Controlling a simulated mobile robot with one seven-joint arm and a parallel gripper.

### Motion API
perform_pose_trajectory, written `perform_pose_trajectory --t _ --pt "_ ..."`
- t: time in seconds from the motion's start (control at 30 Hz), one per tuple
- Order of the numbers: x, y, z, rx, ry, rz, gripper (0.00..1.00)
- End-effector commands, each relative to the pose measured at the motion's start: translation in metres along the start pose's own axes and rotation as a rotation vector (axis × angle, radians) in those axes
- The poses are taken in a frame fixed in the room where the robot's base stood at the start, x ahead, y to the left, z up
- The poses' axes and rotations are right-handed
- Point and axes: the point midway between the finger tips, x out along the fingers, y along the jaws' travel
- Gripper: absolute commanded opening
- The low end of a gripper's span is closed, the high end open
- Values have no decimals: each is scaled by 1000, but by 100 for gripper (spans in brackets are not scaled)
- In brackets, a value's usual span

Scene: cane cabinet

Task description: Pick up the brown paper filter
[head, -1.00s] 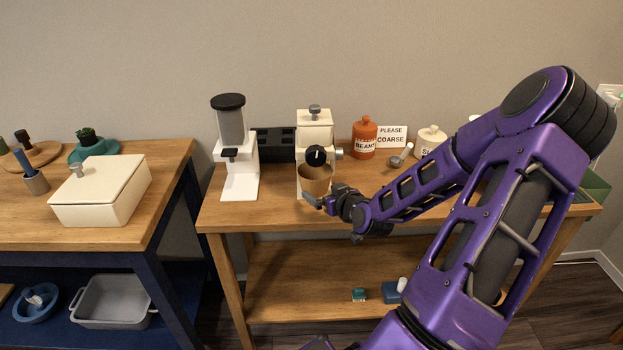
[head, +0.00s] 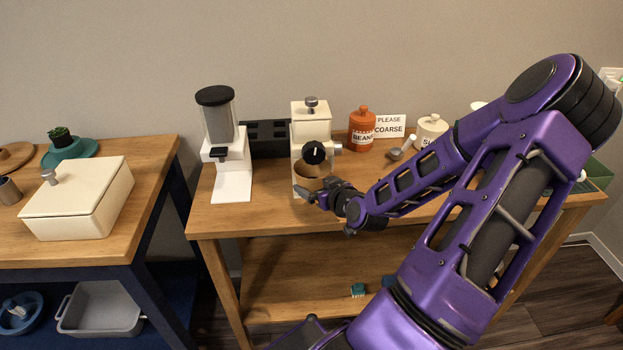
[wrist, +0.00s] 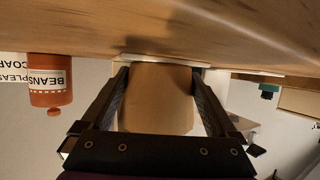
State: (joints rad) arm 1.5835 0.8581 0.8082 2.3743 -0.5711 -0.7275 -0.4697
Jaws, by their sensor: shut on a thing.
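The brown paper filter (head: 311,174) is a tan, open-topped cup shape in front of the cream machine with the black dial (head: 312,126) in the head view. My gripper (head: 318,196) reaches it from the right and is shut on it. In the wrist view the filter (wrist: 160,97) fills the space between the two dark fingers of my gripper (wrist: 160,100), one on each side. The filter's underside, and whether it touches the machine's base, cannot be told.
A white machine with a clear cylinder (head: 231,160) stands left of the filter. An orange beans jar (head: 361,130), a "please coarse" sign (head: 390,125), a scoop (head: 402,149) and a cream jar (head: 431,130) are to the right. The front wooden tabletop (head: 250,221) is clear.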

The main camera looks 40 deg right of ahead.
Motion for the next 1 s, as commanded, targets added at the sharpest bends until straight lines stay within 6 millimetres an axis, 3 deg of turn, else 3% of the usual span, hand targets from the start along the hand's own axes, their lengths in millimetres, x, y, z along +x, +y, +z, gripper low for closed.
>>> perform_pose_trajectory --t 0.07,0.3,0.67,1.0 --pt "0 0 0 0 0 0 77" --pt "0 0 0 0 0 0 33" --pt "1 0 -2 0 0 0 32" --pt "6 0 -18 -2 -1 -2 32"
